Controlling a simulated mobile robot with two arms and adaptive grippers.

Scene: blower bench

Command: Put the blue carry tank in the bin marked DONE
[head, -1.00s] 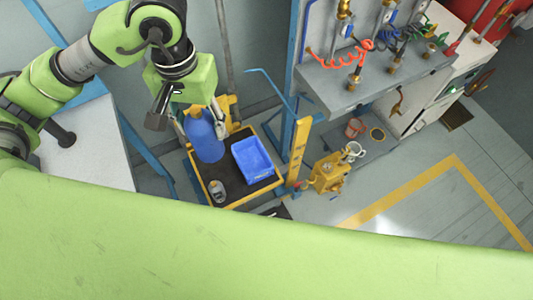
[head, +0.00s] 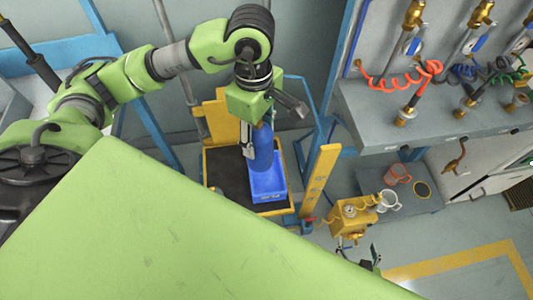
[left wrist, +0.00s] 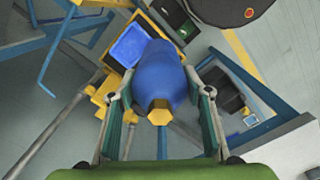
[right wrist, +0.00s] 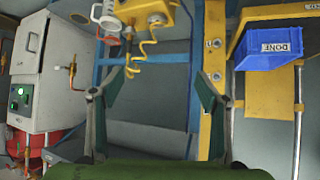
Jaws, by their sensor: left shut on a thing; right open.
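The blue carry tank (head: 262,152) is held upright by my left gripper (head: 254,128) in the head view. It overlaps the back part of the blue bin (head: 268,190), and its height above the bin is hard to tell. In the left wrist view the tank (left wrist: 158,72) sits between the fingers of my left gripper (left wrist: 160,92), and the bin (left wrist: 130,46) shows partly behind it. The bin's DONE label is readable in the right wrist view (right wrist: 281,47). My right gripper (right wrist: 148,88) is open and empty there.
The bin stands on a yellow-edged cart with a dark top (head: 226,172). A yellow post (head: 319,181) rises beside it. To the right are a yellow device (head: 353,214), cups and a grey bench (head: 440,112) with valves and coiled hoses.

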